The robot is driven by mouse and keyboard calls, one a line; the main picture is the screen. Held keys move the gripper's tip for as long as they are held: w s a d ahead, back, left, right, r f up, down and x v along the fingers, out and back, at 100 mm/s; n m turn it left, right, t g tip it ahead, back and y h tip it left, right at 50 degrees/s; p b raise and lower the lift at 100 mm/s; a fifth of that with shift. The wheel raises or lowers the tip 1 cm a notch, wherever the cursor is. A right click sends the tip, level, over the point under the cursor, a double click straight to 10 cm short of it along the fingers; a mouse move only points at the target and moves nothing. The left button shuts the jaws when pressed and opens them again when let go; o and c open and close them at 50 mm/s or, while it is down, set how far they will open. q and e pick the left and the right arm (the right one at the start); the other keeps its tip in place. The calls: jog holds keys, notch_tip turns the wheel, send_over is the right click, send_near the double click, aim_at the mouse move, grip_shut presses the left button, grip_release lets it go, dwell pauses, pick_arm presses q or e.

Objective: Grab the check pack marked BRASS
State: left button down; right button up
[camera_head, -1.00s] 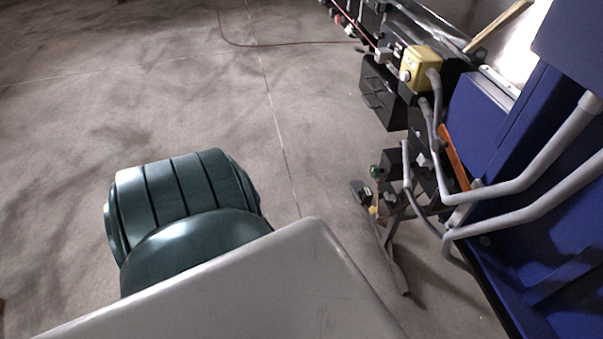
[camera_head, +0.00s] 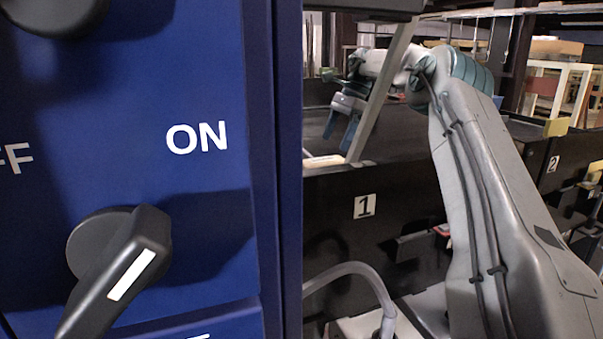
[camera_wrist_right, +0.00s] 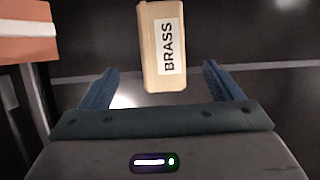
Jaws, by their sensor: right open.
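The check pack marked BRASS (camera_wrist_right: 150,50) is a tan block with a white label, seen at the top middle of the right wrist view. My right gripper (camera_wrist_right: 160,70) is open, with its blue fingers on either side of the pack's lower end in that picture. I see no finger touching it, and I cannot tell how far the pack reaches between them. In the head view my right gripper (camera_head: 340,130) points down over the dark conveyor, behind the panel marked 1. The pack cannot be made out there. My left gripper is not in view.
An orange thing with a white band (camera_wrist_right: 27,30) is at the upper left of the right wrist view. A blue cabinet (camera_head: 225,90) with a black switch (camera_head: 125,255) fills the left of the head view, close by. Dark panels marked 1 (camera_head: 364,206) and 2 (camera_head: 553,164) front the conveyor.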

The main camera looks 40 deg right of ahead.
aim_at(326, 160)
jog(key=x, duration=0.3)
jog(key=shift+w+d, duration=0.15)
jog(key=shift+w, duration=0.1)
jog(key=shift+f, duration=0.4)
jog(key=shift+s+a+f+p, duration=0.15)
jog(key=shift+a+f+p, duration=0.15)
jog(key=shift+a+p, duration=0.2)
jog(key=p+x, duration=0.1)
jog(key=x, duration=0.1)
jog(key=p+x, duration=0.1)
jog(key=x, duration=0.2)
jog(key=shift+w+d, duration=0.15)
jog(key=shift+w, duration=0.05)
jog(key=shift+r, duration=0.1)
jog(key=shift+s, duration=0.1)
jog(key=shift+c, duration=0.3)
jog(key=c, duration=1.1)
jog(key=shift+r, duration=0.1)
jog(key=shift+c, duration=1)
